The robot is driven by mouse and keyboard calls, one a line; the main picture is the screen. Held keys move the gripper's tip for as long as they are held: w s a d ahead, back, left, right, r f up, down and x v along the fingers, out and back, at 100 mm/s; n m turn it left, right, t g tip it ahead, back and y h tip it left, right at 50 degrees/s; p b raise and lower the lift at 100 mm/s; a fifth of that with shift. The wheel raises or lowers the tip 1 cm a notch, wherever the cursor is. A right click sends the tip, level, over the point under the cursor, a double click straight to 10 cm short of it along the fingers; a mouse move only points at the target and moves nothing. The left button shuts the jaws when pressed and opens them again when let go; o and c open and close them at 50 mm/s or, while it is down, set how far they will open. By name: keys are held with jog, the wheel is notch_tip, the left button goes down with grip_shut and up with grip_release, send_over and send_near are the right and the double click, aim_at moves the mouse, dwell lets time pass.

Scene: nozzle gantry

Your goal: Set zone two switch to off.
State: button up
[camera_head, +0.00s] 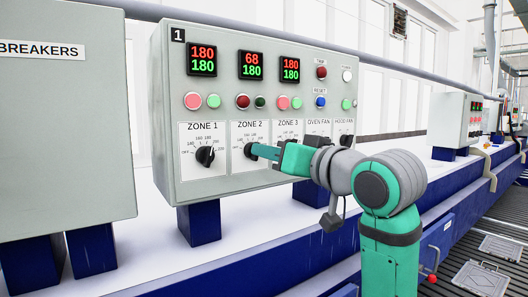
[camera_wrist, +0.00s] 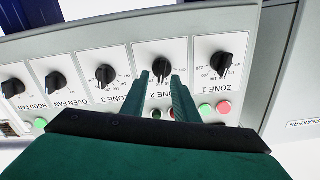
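The zone 2 switch (camera_head: 249,151) is a black rotary knob on a white label plate of the grey control panel (camera_head: 228,100). It also shows in the wrist view (camera_wrist: 161,67). I cannot tell exactly which mark its pointer is at. My gripper (camera_head: 256,151) is in front of this knob and partly hides its right side and dial. In the wrist view my two green fingertips (camera_wrist: 161,76) are spread apart, one on each side of the knob. The gap between them looks wider than the knob, and contact is not clear.
The zone 1 knob (camera_head: 205,156) is close on the left. In the wrist view the zone 3 knob (camera_wrist: 105,74) is just left of my fingers. The zone 2 display (camera_head: 251,66) shows 68 over 180. A breaker box (camera_head: 62,120) stands farther left.

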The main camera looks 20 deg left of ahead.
jog(key=shift+x, duration=1.3)
jog(key=shift+s+a, duration=0.1)
jog(key=shift+s, duration=0.05)
grip_shut()
jog(key=shift+n, duration=0.4)
jog(key=shift+s+f+n, duration=0.1)
jog(key=shift+s+n, duration=0.05)
jog(key=shift+n, duration=8.35)
jog(key=shift+a, duration=0.1)
